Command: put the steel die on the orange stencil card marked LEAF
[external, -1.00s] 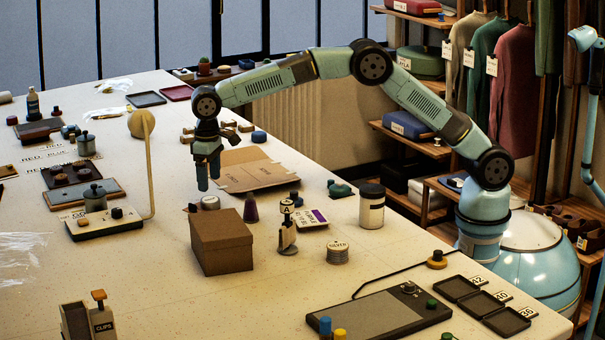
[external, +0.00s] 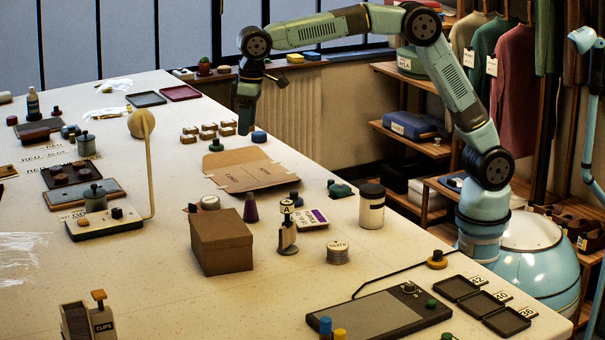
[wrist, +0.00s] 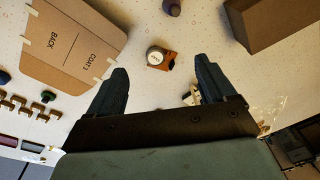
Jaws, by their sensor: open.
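A short, round steel piece with a pale lettered top, which looks like the steel die (wrist: 155,56), rests on an orange card (wrist: 168,64) in the wrist view. It covers part of the card, and I cannot read the card's marking. In the external view the die (external: 210,203) stands behind the brown box (external: 221,243), and only a sliver of the card shows beside it. My gripper (external: 245,128) is raised well above the table, behind and to the right of the die. In the wrist view my gripper (wrist: 163,66) has its fingers spread with nothing between them.
A brown cardboard template (external: 249,173) lies behind the die. A dark purple cone (external: 250,208) stands just right of it. A stamp marked A (external: 288,230), a SILVER stack (external: 338,253) and a dark-lidded jar (external: 371,208) are farther right.

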